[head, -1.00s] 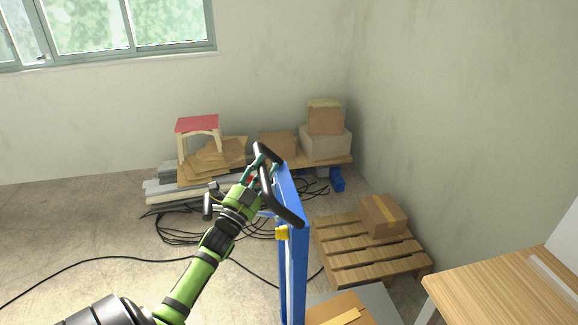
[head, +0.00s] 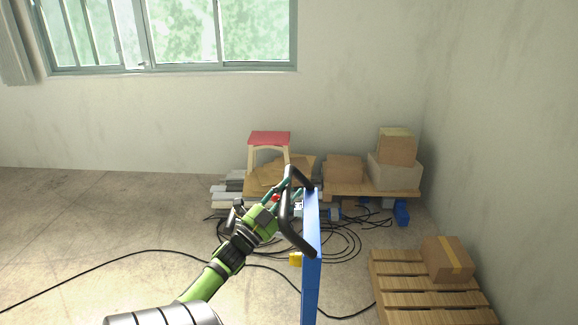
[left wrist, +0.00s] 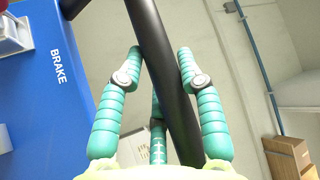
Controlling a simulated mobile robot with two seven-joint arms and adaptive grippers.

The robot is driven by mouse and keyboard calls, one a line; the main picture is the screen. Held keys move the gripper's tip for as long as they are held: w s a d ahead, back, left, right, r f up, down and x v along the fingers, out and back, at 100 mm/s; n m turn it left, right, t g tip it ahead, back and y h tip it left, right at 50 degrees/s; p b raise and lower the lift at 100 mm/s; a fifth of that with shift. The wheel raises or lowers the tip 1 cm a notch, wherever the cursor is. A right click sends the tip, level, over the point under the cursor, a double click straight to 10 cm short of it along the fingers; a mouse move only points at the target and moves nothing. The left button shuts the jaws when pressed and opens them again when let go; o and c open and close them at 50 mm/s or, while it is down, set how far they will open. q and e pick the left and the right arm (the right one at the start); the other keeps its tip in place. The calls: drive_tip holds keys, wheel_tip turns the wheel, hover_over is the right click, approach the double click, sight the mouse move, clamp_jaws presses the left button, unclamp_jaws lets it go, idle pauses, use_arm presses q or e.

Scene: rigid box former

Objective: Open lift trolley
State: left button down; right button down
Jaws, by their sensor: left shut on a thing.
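The lift trolley shows in the head view as a blue upright mast (head: 311,265) with a black handle bar (head: 298,236) at its top. My left gripper (head: 286,198) reaches the handle from the left and is shut on it. In the left wrist view, the black bar (left wrist: 163,70) passes between the teal fingers of my left gripper (left wrist: 158,68). The blue panel (left wrist: 45,95) beside it carries the word BRAKE. The trolley's lower part is out of the head view. My right gripper is not in view.
A wooden pallet (head: 400,290) with a cardboard box (head: 447,259) lies to the right. Behind are a red-topped stool (head: 269,138), stacked boxes (head: 396,152) and black cables (head: 345,245) on the floor. The floor at left (head: 90,220) is mostly clear, crossed by one cable.

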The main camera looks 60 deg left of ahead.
use_arm(q)
drive_tip(key=c, duration=0.8)
unclamp_jaws()
drive_tip(key=v, duration=1.2)
drive_tip(key=shift+d, duration=0.1)
